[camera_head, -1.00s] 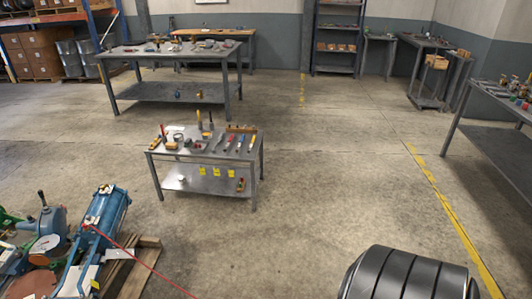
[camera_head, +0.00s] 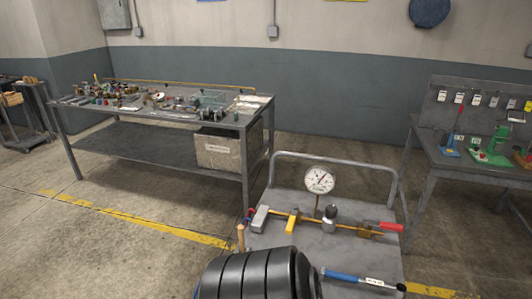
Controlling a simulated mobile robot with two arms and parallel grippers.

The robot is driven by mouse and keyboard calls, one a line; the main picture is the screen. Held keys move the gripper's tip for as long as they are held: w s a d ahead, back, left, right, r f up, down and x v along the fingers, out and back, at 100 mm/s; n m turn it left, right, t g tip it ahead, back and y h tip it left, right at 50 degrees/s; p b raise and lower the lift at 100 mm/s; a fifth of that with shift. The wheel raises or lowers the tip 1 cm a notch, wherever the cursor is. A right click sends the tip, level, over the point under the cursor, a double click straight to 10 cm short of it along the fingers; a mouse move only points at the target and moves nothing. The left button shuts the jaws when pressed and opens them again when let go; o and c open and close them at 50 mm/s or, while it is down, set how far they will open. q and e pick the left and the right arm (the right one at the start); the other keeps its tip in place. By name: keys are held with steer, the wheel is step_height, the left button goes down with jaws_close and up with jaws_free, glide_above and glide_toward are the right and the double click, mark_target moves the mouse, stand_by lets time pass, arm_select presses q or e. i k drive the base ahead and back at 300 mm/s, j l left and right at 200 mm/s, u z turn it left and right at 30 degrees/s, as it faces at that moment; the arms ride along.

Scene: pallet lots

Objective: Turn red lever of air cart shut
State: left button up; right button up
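The air cart (camera_head: 345,247) stands in the lower middle of the view, a grey flat top with a bent tube handle at its back. A pipe assembly lies across its top. A round white dial gauge (camera_head: 319,180) stands up from the pipe. The red lever (camera_head: 391,227) is at the pipe's right end and points right, roughly along the pipe. A yellow lever (camera_head: 292,222) sits left of the gauge, crosswise to the pipe. The front left of the cart is hidden. Neither of my grippers is in view.
A blue and black tool (camera_head: 358,280) lies at the cart's front. Another bench (camera_head: 470,167) stands at the right. Floor at the lower left is clear.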

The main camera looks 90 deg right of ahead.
mark_target(383, 225)
steer(key=z, duration=3.75)
